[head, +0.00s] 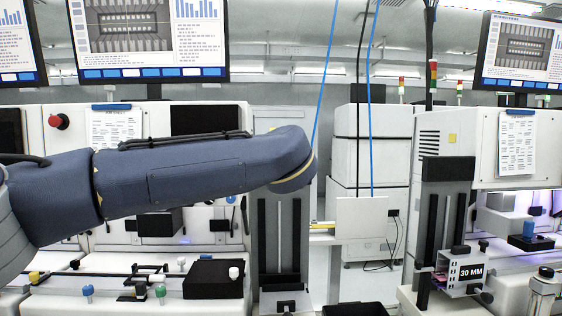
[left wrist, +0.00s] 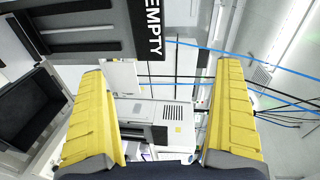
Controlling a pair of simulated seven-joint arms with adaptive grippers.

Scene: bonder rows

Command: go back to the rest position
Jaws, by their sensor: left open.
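My left arm comes in from the left in the head view and reaches across the middle, bent at its dark blue joint. Its gripper is hidden there. In the left wrist view my left gripper (left wrist: 160,115) shows two yellow fingers wide apart with nothing between them. A dark panel marked EMPTY (left wrist: 118,28) is at the top of that view, beyond the fingertips. My right gripper is in neither view.
Bonder machines stand left and right in the head view, with monitors (head: 152,38) above. A magazine marked 30 MM (head: 470,272) sits at the right machine. A black bin (head: 355,309) is at bottom centre. Blue cables (head: 325,85) hang behind the arm.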

